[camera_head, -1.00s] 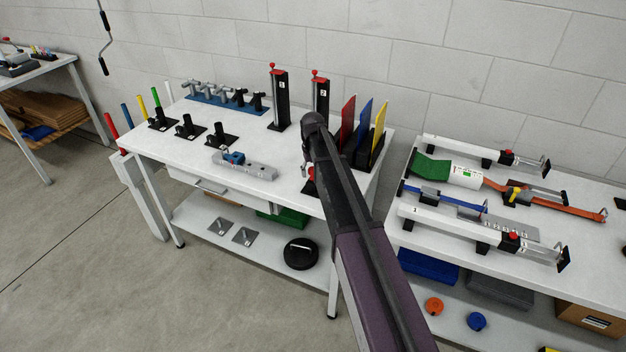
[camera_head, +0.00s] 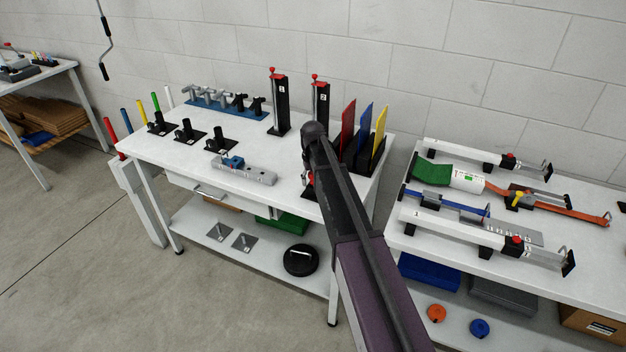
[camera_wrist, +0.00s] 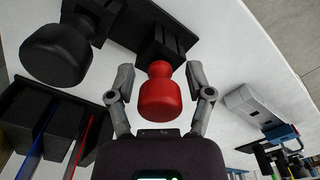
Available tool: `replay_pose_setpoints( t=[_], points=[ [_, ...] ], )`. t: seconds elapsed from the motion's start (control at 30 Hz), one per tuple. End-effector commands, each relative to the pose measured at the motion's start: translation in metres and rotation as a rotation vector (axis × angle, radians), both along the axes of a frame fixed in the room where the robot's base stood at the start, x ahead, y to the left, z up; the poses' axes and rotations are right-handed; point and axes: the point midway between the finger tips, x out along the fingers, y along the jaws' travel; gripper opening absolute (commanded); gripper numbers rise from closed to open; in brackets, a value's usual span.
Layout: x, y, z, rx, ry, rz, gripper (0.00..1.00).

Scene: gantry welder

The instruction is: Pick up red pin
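In the wrist view a red pin (camera_wrist: 160,92) with a rounded head stands in a black holder (camera_wrist: 168,45). My gripper (camera_wrist: 159,76) is open, with one finger on each side of the red head. A gap shows between the head and each finger. In the head view a bit of red (camera_head: 308,179) shows beside my arm on the front right of the white table (camera_head: 195,160). My arm hides most of that spot, and my fingers cannot be made out there.
A black knob (camera_wrist: 55,52) stands left of the red pin in the wrist view. A slotted black rack (camera_head: 364,157) with red, blue and yellow plates is close by. Two black towers (camera_head: 279,105) with red knobs stand behind. A grey block with a blue part (camera_head: 245,170) lies left.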

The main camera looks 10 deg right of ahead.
Motion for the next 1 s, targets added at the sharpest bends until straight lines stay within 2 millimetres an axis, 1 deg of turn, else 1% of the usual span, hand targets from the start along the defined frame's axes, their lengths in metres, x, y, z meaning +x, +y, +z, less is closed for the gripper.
replay_pose_setpoints(
  t=[0.03, 0.07, 0.1, 0.17, 0.2, 0.67, 0.87, 1.0],
  points=[
    [0.000, -0.001, 0.000, 0.000, 0.000, -0.001, 0.45],
    [0.000, -0.001, 0.000, 0.000, 0.000, -0.001, 0.36],
    [0.000, -0.001, 0.000, 0.000, 0.000, -0.001, 0.24],
    [0.000, -0.001, 0.000, 0.000, 0.000, -0.001, 0.06],
    [0.000, -0.001, 0.000, 0.000, 0.000, -0.001, 0.00],
    [0.000, -0.001, 0.003, 0.000, 0.000, -0.001, 0.00],
    [0.000, -0.001, 0.013, 0.000, 0.000, -0.001, 0.00],
    [0.000, -0.001, 0.024, 0.000, 0.000, -0.001, 0.00]
  ],
)
